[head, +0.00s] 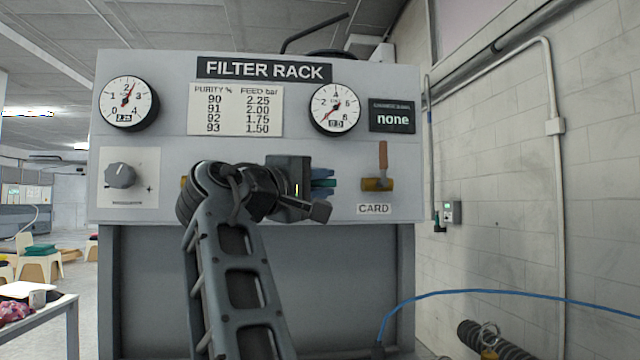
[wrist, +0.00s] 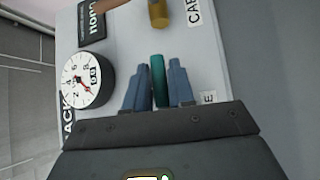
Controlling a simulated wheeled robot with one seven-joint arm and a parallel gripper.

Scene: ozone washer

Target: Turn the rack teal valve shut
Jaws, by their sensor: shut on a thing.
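The teal valve handle (wrist: 158,80) lies between the two blue-grey fingers of my gripper (wrist: 159,88) in the wrist view. In the head view a sliver of the teal handle (head: 322,183) shows between the fingertips of my gripper (head: 323,183), at the front of the filter rack (head: 260,210). The handle points sideways, to the right in the head view. My gripper is shut on it. My arm and gripper hide the valve's body and most of its label.
A grey knob (head: 121,175) is at left. Two gauges, left (head: 128,103) and right (head: 334,108), sit above. A blue hose (head: 480,292) runs low at right.

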